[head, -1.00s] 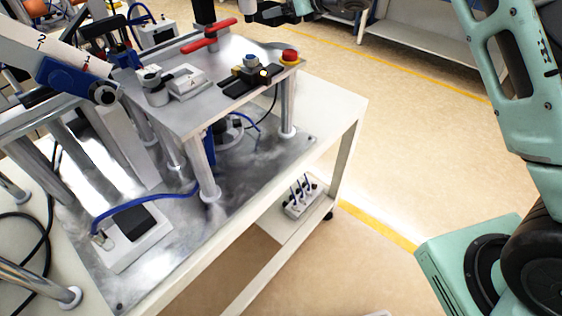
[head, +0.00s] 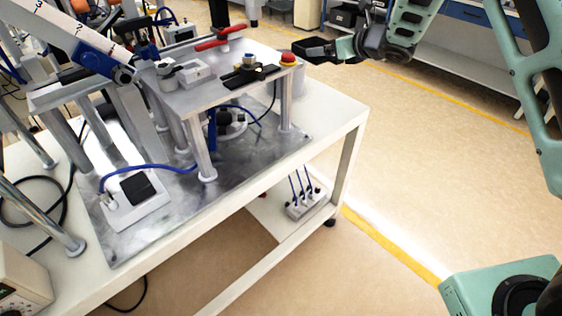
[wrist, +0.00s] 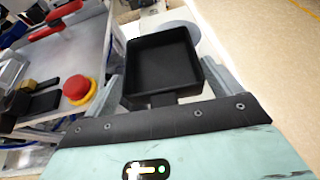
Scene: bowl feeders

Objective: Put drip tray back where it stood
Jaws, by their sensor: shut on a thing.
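The drip tray is a black, square, shallow open box. It shows in the wrist view (wrist: 163,62), empty, with its open top toward the camera. In the head view the drip tray (head: 312,48) is beside the far right corner of the raised metal platform, near the red button. My gripper (wrist: 166,98) is shut on the tray's near side, where a short dark tab sits between the fingers. In the head view my gripper (head: 346,47) is right of the tray. I cannot tell whether the tray touches anything below it.
The raised platform (head: 225,92) carries a red button (head: 288,58), a red handle (head: 219,41) and small blocks. It stands on a white cart (head: 335,112). A socket box (head: 305,206) sits on the lower shelf.

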